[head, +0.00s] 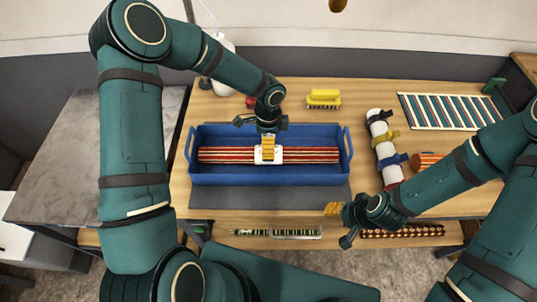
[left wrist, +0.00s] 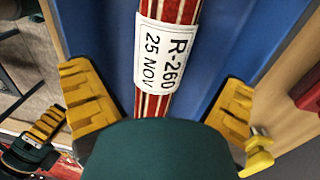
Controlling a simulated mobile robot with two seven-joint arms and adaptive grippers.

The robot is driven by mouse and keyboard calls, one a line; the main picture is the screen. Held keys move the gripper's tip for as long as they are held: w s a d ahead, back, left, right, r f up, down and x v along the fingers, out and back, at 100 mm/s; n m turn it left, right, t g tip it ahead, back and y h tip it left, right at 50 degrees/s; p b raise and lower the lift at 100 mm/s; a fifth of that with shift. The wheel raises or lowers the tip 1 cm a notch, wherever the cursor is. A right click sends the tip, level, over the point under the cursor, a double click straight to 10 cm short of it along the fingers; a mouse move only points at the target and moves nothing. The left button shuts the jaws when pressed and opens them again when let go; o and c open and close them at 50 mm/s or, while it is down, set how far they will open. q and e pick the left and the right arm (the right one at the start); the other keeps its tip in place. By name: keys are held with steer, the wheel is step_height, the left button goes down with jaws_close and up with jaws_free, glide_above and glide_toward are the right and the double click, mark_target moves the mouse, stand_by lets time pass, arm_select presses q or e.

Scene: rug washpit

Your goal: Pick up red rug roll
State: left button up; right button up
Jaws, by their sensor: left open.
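The red rug roll (head: 220,154), striped with cream, lies lengthwise in the blue tub (head: 270,179) in the head view. My left gripper (head: 268,150) points down over the label. Its yellow fingers (left wrist: 160,105) are apart, one on each side of the roll, with gaps to it. The height of the fingertips over the roll is hard to judge. My right gripper (head: 336,210) hangs near the table's front edge, right of the tub, seen side-on with no object visible in it.
A yellow brush (head: 323,95) stands behind the tub. A white tube with coloured straps (head: 379,130) is close to its right. An orange roll (head: 428,160) and a striped flat rug (head: 450,111) lie further right. A lower shelf holds a patterned roll (head: 402,232).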

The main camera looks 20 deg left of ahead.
arm_select(q)
steer(key=shift+s+a+f, duration=0.1)
steer(key=shift+s+f, duration=0.05)
steer(key=shift+f, duration=1.25)
steer(key=shift+s+f, duration=0.1)
steer(key=shift+f, duration=1.25)
steer(key=c, duration=1.4)
